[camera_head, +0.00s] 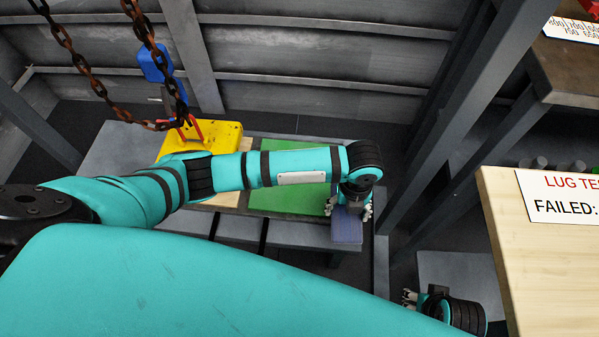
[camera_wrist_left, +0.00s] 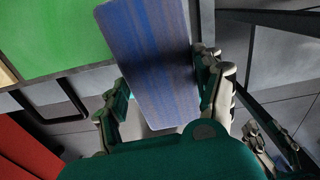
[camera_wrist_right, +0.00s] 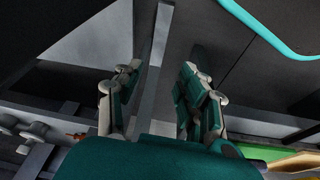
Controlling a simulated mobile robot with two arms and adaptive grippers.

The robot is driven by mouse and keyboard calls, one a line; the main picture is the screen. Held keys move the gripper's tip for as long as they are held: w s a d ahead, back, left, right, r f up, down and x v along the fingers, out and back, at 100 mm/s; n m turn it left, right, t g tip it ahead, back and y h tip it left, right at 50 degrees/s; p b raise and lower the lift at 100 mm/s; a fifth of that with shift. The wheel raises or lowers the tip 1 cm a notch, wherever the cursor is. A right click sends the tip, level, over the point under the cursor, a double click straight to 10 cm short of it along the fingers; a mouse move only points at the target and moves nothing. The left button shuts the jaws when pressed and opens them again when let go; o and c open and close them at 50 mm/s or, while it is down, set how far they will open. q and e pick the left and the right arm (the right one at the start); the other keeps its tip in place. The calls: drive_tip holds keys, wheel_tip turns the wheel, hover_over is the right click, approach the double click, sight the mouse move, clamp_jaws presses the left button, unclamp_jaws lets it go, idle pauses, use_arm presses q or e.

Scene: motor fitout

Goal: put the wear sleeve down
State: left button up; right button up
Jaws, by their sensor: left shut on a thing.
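The wear sleeve (camera_head: 347,226) is a blue, faintly striped piece. My left gripper (camera_head: 351,204) is shut on it, at the right end of the workbench beside the green mat (camera_head: 287,192). In the left wrist view the sleeve (camera_wrist_left: 150,50) sits between the two fingers of my left gripper (camera_wrist_left: 165,82) and reaches out past them. I cannot tell whether it touches the bench or hangs just above it. My right gripper (camera_head: 410,298) is low at the lower right, away from the sleeve. In the right wrist view (camera_wrist_right: 155,90) its fingers are apart with nothing between them.
A yellow block (camera_head: 205,142) stands at the back of the bench, under a hanging rusty chain (camera_head: 90,75). A grey post (camera_head: 440,120) rises right of the bench. A wooden table (camera_head: 510,255) with a sign (camera_head: 562,197) is at the right.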

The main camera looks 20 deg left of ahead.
use_arm(q)
drive_tip(key=shift+w+f+m, duration=0.3)
drive_tip(key=w+a+b, duration=0.1)
drive_tip(key=w+a, duration=0.2)
drive_tip(key=w+a+f, duration=0.1)
drive_tip(key=w+a, duration=0.1)
drive_tip(key=a, duration=0.2)
drive_tip(key=w+a+b, duration=0.1)
drive_tip(key=w+a, duration=0.2)
drive_tip(key=a, duration=0.1)
drive_tip(key=shift+w+f+b, duration=0.15)
drive_tip(key=shift+w+b, duration=0.15)
drive_tip(key=shift+b, duration=0.05)
drive_tip(key=shift+w+a, duration=0.6)
drive_tip(key=shift+a, duration=0.1)
wheel_tip(320, 180, down, 4)
drive_tip(key=shift+d+r+b, duration=0.1)
drive_tip(key=shift+r+b, duration=0.05)
drive_tip(key=shift+b, duration=0.75)
drive_tip(key=shift+r, duration=0.1)
use_arm(e)
wheel_tip(320, 180, up, 6)
drive_tip(key=t, duration=0.1)
drive_tip(key=shift+r, duration=0.2)
drive_tip(key=shift+a, duration=0.1)
